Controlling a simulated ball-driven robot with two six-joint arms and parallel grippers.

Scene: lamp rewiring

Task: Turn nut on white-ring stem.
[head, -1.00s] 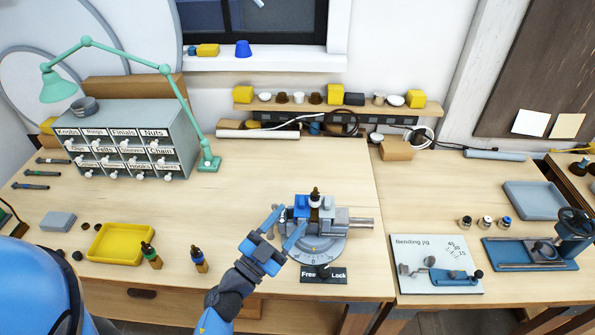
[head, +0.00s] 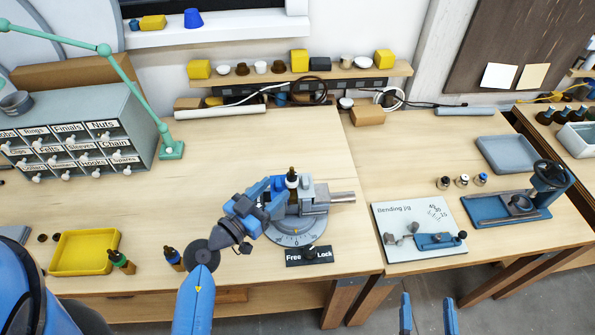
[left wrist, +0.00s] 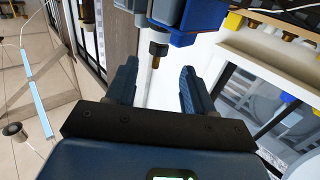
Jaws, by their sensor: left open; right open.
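A dark upright stem (head: 292,177) with a pale ring stands in the blue and grey vise (head: 314,200) on the round dial base. My left gripper (head: 268,198) is at the vise's left side, its fingers partly hidden by its own body. In the left wrist view, my left gripper (left wrist: 157,88) is open, and a dark piece with a brass tip (left wrist: 156,58) shows beyond and between its fingers, apart from both. I cannot make out the nut on the stem. My right gripper (head: 427,315) is open and empty at the bottom edge, in front of the bench.
A Free/Lock plate (head: 309,256) sits in front of the vise. A yellow tray (head: 86,253) and two dark bottle-like stems stand to the left. The bending jig (head: 420,230) and a blue press (head: 508,208) are to the right. Bench behind the vise is clear.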

